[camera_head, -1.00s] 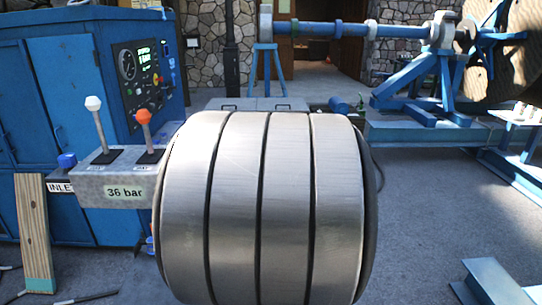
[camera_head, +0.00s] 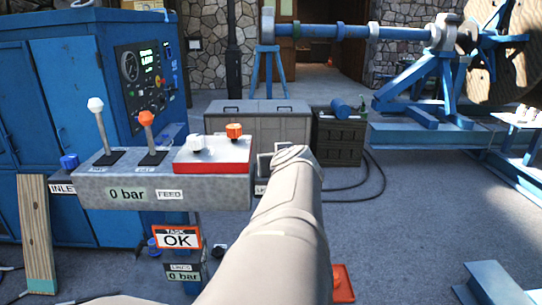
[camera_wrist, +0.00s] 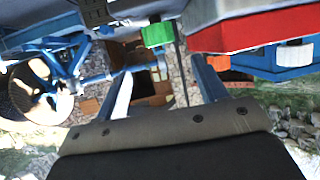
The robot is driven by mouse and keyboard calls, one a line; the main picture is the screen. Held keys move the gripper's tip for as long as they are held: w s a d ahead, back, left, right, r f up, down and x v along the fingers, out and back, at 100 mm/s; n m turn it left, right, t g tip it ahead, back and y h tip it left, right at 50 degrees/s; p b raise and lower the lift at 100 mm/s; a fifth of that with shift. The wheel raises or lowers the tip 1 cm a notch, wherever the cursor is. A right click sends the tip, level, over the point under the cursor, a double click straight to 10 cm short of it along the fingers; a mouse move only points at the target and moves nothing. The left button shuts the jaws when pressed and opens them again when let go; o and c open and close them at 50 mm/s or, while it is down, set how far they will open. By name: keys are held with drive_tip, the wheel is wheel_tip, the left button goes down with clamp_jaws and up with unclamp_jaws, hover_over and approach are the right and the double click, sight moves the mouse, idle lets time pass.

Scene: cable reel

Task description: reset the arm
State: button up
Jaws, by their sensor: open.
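My gripper (camera_wrist: 162,66) shows in the wrist view with its two fingers apart and nothing between them. In the head view my beige arm reaches forward from the bottom centre and its end lies just right of the grey lever console (camera_head: 225,195); the fingers cannot be made out there. The console carries a white-knobbed lever (camera_head: 96,105), an orange-knobbed lever (camera_head: 146,119), and a red-sided box (camera_head: 212,167) with a white and an orange knob. Its display (camera_head: 127,195) reads 0 bar.
A blue cabinet (camera_head: 50,85) stands at the left, with a wooden board (camera_head: 36,235) before it. A grey chest (camera_head: 228,128) and a dark crate (camera_head: 337,143) stand behind the arm. A blue reel stand (camera_head: 425,80) is at the back right. Grey floor (camera_head: 410,225) is mostly clear at right.

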drive_tip(key=shift+s+r, duration=0.2)
drive_tip(key=shift+s, duration=0.3)
drive_tip(key=shift+w, duration=0.1)
drive_tip(key=shift+x, duration=5.95)
drive_tip(key=shift+w+f, duration=0.15)
drive_tip(key=shift+d+n+y, duration=0.15)
drive_tip(key=shift+n+y, duration=0.35)
drive_tip(key=shift+y, duration=0.1)
drive_tip(key=shift+n+g+y, duration=1.2)
drive_tip(key=shift+n+y, duration=1.2)
drive_tip(key=shift+y, duration=0.2)
drive_tip(key=v, duration=1.4)
drive_tip(key=shift+r, duration=0.2)
